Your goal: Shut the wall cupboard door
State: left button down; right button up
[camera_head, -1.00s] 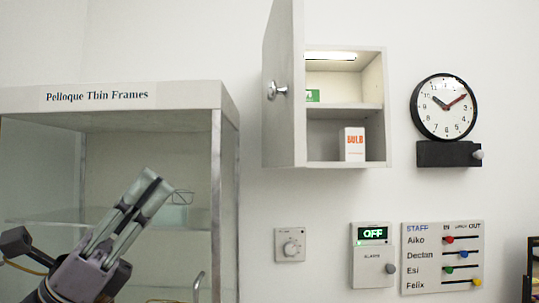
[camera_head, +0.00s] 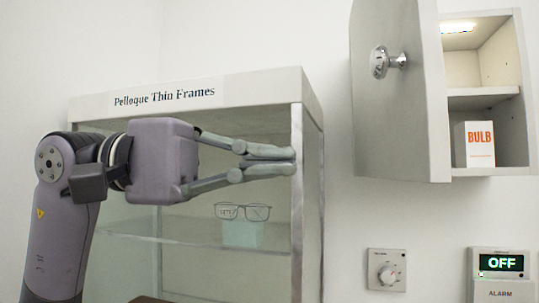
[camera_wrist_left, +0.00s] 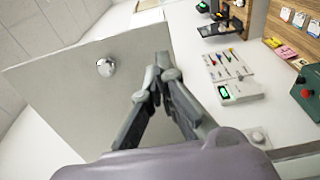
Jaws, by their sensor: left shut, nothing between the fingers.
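The wall cupboard (camera_head: 488,177) is at the upper right of the head view, with its grey-white door (camera_head: 395,120) standing open towards me. A round silver knob (camera_head: 387,62) is on the door; it also shows in the left wrist view (camera_wrist_left: 106,67). My left gripper (camera_head: 294,161) is left of the door in the head view, pointing right, its fingertips together and empty. In the left wrist view the gripper (camera_wrist_left: 163,62) overlaps the door (camera_wrist_left: 75,105) in the picture; whether it touches is unclear. My right gripper is not in view.
A glass display case (camera_head: 290,82) with spectacles (camera_head: 242,212) stands behind my left arm. A white BULB box (camera_head: 475,144) stands inside the cupboard. Below are a dial (camera_head: 387,270) and an alarm panel reading OFF (camera_head: 500,263). Plain wall lies between case and cupboard.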

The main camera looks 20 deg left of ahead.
pick_arm(q)
jog(key=p, duration=0.1)
send_near(413, 163)
jog(key=d, duration=0.2)
jog(key=d+p, duration=0.1)
jog(key=d, duration=0.1)
jog(key=w+d+p, duration=0.1)
jog(key=d, duration=0.1)
jog(key=shift+d+r, duration=0.15)
jog(key=shift+d, duration=0.25)
jog(key=shift+w+d, duration=0.15)
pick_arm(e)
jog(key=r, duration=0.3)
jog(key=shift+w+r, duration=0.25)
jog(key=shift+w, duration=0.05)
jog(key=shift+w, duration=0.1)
